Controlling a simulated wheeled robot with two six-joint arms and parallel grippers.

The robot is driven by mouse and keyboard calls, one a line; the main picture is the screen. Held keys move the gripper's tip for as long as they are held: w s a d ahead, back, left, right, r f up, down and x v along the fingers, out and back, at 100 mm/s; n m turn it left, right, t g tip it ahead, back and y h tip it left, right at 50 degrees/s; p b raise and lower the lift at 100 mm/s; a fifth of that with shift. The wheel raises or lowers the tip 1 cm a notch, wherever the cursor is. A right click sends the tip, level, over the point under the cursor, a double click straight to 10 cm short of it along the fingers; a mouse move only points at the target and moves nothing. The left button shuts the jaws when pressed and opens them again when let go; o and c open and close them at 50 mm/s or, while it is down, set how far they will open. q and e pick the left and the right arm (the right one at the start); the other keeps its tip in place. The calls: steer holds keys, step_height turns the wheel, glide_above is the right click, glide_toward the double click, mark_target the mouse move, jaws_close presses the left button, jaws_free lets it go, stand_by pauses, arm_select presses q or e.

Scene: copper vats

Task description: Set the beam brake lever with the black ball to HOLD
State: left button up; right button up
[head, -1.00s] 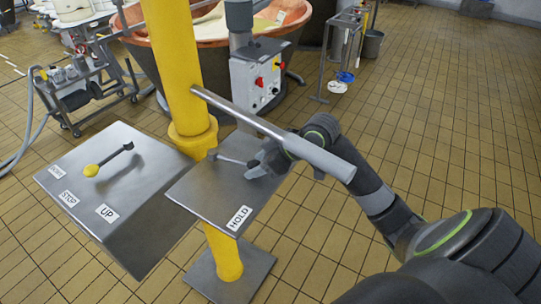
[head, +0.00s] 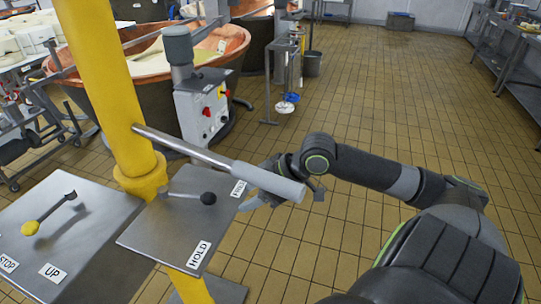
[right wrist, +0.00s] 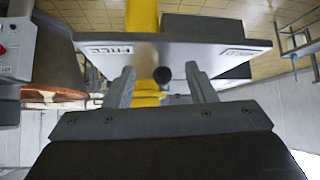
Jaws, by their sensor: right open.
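The beam brake lever with the black ball (head: 208,198) lies over a grey metal plate (head: 160,231). Its arm points right, nearer the far-right label (head: 238,188) than the HOLD label (head: 199,254) at the near corner. My right gripper (head: 245,205) is open just off the plate's right edge, apart from the ball and partly behind the grey-sleeved bar. My left gripper is not in view.
A bar with a grey sleeve (head: 268,181) runs from the yellow post (head: 105,90) across above the plate. A second panel (head: 85,240) at left carries a yellow-ball lever (head: 30,228). A control box (head: 203,110) and copper vat stand behind.

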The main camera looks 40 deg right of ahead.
steer(key=shift+s+d+p, duration=0.25)
steer(key=shift+s+d, duration=0.4)
steer(key=shift+s, duration=0.25)
steer(key=shift+s+d+p, duration=0.25)
steer(key=shift+s+d, duration=0.35)
steer(key=shift+s, duration=0.25)
